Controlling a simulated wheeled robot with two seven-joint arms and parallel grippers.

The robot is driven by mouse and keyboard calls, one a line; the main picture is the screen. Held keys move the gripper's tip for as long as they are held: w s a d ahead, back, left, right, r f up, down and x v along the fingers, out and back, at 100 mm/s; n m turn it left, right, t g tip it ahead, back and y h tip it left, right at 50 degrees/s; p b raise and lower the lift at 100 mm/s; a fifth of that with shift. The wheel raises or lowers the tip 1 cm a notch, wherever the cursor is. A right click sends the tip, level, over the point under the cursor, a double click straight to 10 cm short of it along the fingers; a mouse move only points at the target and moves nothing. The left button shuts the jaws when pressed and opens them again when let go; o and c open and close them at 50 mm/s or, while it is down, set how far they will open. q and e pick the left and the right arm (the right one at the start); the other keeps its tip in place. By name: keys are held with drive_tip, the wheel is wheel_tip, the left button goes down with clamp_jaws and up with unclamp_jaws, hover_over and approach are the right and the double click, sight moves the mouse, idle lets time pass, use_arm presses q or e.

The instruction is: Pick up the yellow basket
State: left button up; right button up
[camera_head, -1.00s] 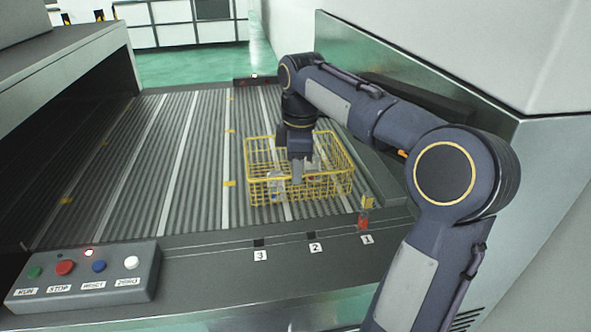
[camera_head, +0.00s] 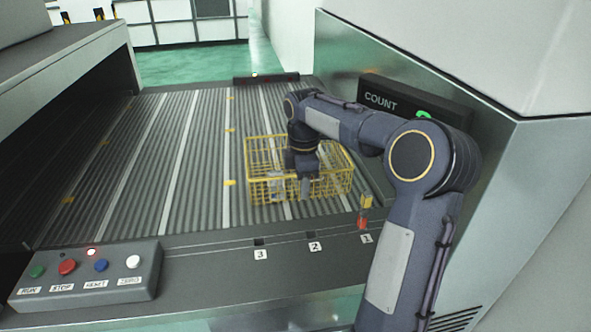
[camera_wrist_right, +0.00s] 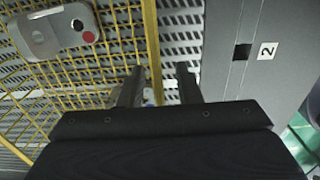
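The yellow wire basket (camera_head: 262,182) stands on the ribbed conveyor near its front edge, right of the middle. Its yellow wire wall (camera_wrist_right: 151,45) also shows in the right wrist view. A grey casting (camera_wrist_right: 57,32) with a dark hole and a red dot lies inside it. My right gripper (camera_head: 306,194) points down at the basket's front side. In the right wrist view its two fingers (camera_wrist_right: 159,84) are apart, with the yellow rim running between them. Whether the fingers touch the wire cannot be told. My left gripper is not in view.
A control box (camera_head: 85,275) with coloured buttons sits at the front left. A small red and yellow item (camera_head: 364,215) stands by label 1 on the front ledge (camera_head: 215,275). A machine housing (camera_head: 500,180) with a COUNT display (camera_head: 380,99) borders the right. The conveyor's left half is clear.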

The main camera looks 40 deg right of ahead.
clamp_jaws()
drive_tip(key=shift+r, duration=0.15)
idle(0.4)
